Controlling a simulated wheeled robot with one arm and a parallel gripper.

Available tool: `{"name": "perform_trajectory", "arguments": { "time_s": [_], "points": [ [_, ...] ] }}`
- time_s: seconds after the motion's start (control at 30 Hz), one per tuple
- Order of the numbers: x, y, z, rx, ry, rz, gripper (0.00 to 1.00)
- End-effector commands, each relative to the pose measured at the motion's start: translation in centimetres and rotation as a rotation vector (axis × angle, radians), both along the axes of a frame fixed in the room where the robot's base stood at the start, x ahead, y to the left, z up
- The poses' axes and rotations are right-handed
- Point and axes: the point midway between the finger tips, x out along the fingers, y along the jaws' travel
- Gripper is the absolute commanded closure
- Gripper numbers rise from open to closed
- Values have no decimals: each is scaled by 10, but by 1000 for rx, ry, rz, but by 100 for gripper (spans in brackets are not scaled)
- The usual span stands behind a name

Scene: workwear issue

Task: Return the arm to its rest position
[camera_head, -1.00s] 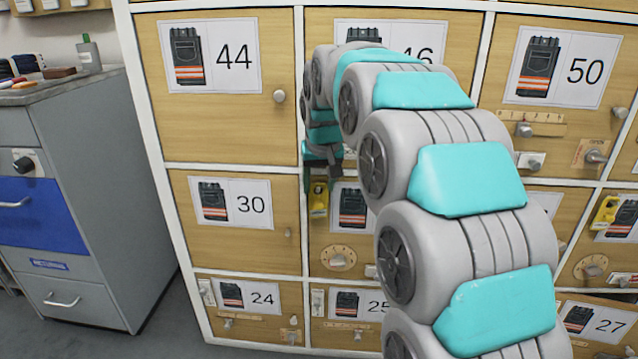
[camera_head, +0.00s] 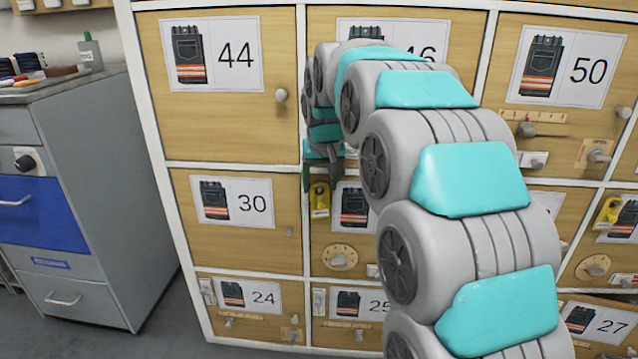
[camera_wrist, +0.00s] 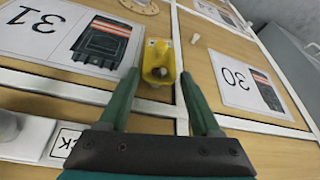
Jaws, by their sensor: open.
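My arm reaches from the lower right of the head view up to the locker wall and bends down to my gripper (camera_head: 321,180). In the wrist view my gripper (camera_wrist: 163,98) shows two green fingers spread apart with nothing held between them. The same yellow fitting (camera_head: 319,199) shows just below the gripper in the head view. I cannot tell whether the fingers touch it.
Wooden locker doors surround the gripper, with door 44 (camera_head: 225,100), door 30 (camera_head: 225,240) and door 50 (camera_head: 570,60) in view. Knobs, dials and latches stick out, such as a round dial (camera_head: 340,257). A grey cabinet (camera_head: 110,190) stands at the left, with floor between.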

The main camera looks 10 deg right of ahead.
Motion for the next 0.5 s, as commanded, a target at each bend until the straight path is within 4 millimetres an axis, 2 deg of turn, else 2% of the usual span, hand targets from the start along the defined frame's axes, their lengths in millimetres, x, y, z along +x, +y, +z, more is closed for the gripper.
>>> {"name": "perform_trajectory", "arguments": {
  "time_s": [0.4,0.5],
  "points": [
    [-23,2,61,-2,-14,1,9],
    [-32,3,67,-1,-3,2,9]
  ]
}}
